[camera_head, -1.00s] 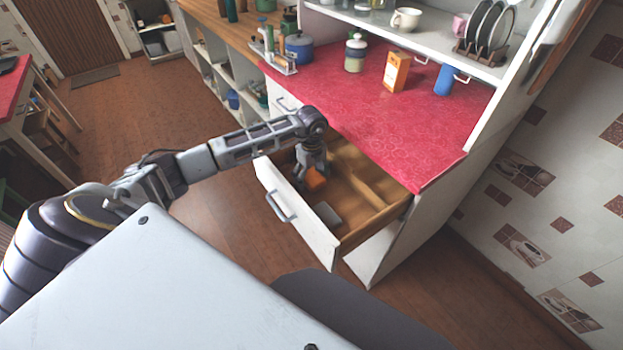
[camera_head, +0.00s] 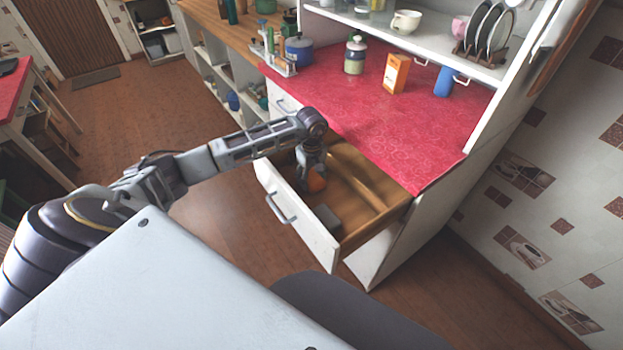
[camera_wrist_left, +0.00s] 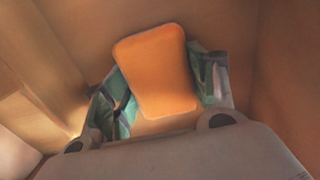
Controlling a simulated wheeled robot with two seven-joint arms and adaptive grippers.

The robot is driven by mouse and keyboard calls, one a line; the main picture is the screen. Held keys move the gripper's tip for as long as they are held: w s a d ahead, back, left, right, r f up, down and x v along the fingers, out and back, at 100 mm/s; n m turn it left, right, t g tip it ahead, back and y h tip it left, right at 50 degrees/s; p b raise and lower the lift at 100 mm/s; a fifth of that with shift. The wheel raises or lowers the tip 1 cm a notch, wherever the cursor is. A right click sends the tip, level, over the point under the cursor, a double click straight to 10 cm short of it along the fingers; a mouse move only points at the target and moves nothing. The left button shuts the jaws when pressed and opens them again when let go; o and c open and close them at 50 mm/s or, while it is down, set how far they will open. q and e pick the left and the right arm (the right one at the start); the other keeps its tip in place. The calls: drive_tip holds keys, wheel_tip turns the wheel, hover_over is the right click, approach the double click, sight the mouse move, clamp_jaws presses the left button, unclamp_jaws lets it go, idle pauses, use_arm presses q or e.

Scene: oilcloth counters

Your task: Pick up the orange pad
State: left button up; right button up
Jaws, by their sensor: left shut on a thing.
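The orange pad (camera_head: 316,183) is inside the open drawer (camera_head: 358,212) under the red counter. In the left wrist view the pad (camera_wrist_left: 158,72) is a rounded block that fills the space between the two fingers. My left gripper (camera_head: 311,172) reaches down into the drawer and is shut on the pad. In the left wrist view its fingers (camera_wrist_left: 163,88) sit on both sides of the pad. I cannot tell whether the pad is clear of the drawer bottom. My right gripper is not in view.
A grey block (camera_head: 327,217) lies in the drawer near its front panel (camera_head: 290,215). A wooden divider (camera_head: 358,186) runs along the drawer. The red countertop (camera_head: 400,130) above holds an orange box (camera_head: 396,74), a jar (camera_head: 355,55) and a blue cup (camera_head: 444,80).

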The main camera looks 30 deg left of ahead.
sight(312, 177)
use_arm(q)
drive_tip(key=shift+r, duration=0.6)
wheel_tip(312, 177, up, 8)
drive_tip(key=shift+f, duration=0.15)
drive_tip(key=shift+r, duration=0.5)
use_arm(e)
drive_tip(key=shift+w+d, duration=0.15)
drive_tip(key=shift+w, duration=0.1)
use_arm(q)
drive_tip(key=shift+w+r, duration=0.1)
drive_tip(key=shift+r, duration=0.05)
